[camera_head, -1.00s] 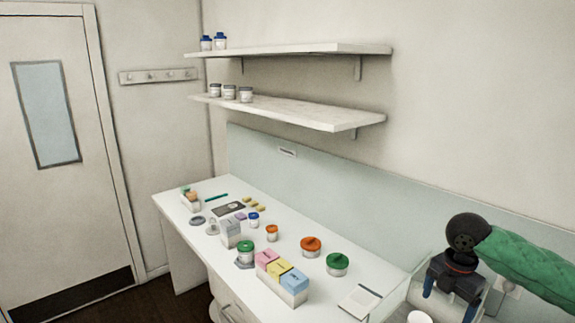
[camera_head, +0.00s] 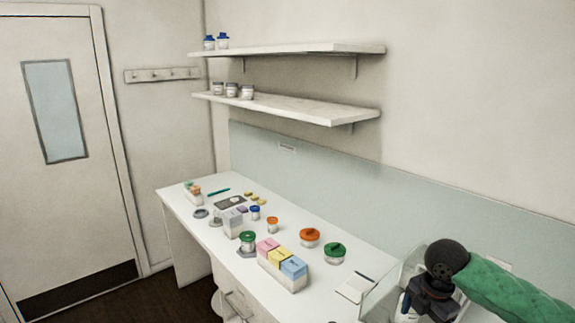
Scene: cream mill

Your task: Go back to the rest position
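My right arm, in a green padded sleeve, comes in from the right in the head view. Its dark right gripper (camera_head: 422,312) hangs pointing down at the near right end of the bench, by a clear-walled enclosure. Its fingers look spread apart, with nothing seen between them, though their tips are partly cut off or hard to make out. My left gripper is not in view.
The white bench (camera_head: 325,284) carries a box with pink, yellow and blue tops (camera_head: 282,266), orange-lidded (camera_head: 309,237) and green-lidded jars (camera_head: 335,252), and a flat pad (camera_head: 355,288). Shelves (camera_head: 290,106) hang above. A door (camera_head: 100,200) stands left, with dark floor before it.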

